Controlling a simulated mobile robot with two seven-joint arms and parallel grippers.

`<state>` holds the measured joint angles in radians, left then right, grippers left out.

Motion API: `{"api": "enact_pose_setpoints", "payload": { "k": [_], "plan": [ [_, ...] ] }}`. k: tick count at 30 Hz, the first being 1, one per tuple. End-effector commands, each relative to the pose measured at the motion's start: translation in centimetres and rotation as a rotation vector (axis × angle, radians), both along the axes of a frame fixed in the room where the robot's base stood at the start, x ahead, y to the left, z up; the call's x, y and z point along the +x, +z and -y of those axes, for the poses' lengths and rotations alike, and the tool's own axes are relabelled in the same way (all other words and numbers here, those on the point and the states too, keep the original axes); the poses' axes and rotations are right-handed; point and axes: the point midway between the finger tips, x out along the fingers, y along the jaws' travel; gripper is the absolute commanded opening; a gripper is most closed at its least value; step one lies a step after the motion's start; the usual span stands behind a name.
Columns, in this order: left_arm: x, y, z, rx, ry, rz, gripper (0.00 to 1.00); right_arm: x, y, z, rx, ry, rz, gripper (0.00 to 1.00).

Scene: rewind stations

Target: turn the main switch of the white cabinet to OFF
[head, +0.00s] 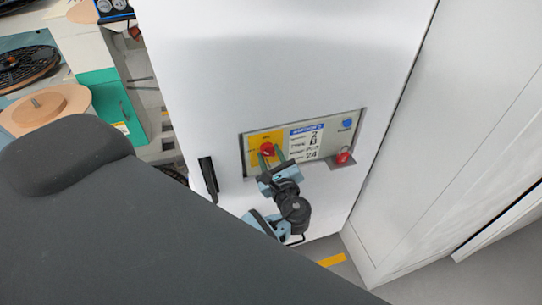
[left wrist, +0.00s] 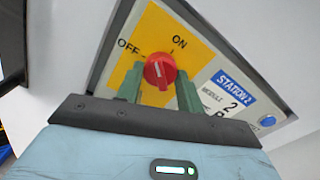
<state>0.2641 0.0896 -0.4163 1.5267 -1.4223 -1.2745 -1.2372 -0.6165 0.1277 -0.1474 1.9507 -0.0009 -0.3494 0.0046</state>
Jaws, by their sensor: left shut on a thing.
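The main switch (left wrist: 159,71) is a red rotary knob on a yellow plate (left wrist: 148,35) in the white cabinet's (head: 280,60) front panel. It also shows in the head view (head: 267,148). In the left wrist view OFF is printed to the upper left of the knob and ON to the upper right. A small white mark on the knob runs roughly upright; which label it points at I cannot tell for certain. My left gripper (left wrist: 159,90) is at the switch with one green finger on each side, shut on the knob. It also shows in the head view (head: 270,159). My right gripper is not in view.
The panel also carries a STATION 2 label (head: 305,142), a blue button (head: 347,122) and a red padlock (head: 343,156) at its lower right. A black handle (head: 208,178) stands out left of the panel. A teal box (head: 105,103) and reels stand farther left.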

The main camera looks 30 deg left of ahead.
Motion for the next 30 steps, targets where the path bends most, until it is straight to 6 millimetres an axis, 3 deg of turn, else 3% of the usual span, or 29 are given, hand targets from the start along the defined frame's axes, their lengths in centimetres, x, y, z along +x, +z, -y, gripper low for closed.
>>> {"api": "enact_pose_setpoints", "payload": {
  "k": [18, 30],
  "plan": [
    [0.0, -0.2, 0.0, -0.355, 0.001, 0.416, 0.14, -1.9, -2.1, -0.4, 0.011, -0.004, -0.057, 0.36],
    [0.0, -0.1, 0.0, -0.475, 0.003, 0.557, 0.14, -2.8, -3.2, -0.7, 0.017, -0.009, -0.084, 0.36]
  ]
}}
